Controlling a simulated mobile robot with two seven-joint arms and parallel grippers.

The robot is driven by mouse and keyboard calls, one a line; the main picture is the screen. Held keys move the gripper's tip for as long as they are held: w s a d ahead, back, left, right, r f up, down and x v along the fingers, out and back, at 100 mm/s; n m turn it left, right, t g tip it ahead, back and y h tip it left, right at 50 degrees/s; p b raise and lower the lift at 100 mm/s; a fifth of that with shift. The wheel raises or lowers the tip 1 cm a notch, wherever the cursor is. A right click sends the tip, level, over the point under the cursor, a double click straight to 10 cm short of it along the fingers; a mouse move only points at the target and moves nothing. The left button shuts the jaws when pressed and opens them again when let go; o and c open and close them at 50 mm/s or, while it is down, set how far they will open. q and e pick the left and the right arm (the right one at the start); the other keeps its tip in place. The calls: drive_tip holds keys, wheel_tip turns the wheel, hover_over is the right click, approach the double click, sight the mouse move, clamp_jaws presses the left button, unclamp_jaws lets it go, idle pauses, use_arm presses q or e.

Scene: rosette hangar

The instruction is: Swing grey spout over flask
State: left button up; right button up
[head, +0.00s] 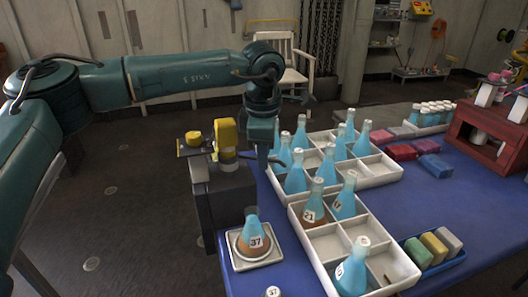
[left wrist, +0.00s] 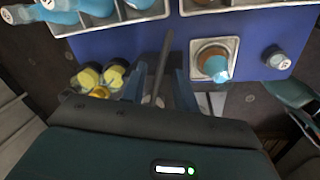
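My left gripper (head: 263,165) points down beside the dispenser. In the left wrist view the narrow grey spout (left wrist: 163,62) runs between the two spread fingers of my left gripper (left wrist: 158,88), with gaps visible. Contact cannot be told. The spout is mostly hidden in the head view. My right gripper is out of view.
White divided crates (head: 322,232) hold several blue flasks right of the tray. A blue tray of coloured blocks (head: 462,256) is at the right. Red and blue blocks (head: 402,152) and a red rack (head: 490,130) lie beyond. The blue tabletop's middle is clear.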

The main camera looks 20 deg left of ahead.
use_arm(q)
drive_tip(key=shift+c, duration=0.3)
clamp_jaws()
idle(0.3)
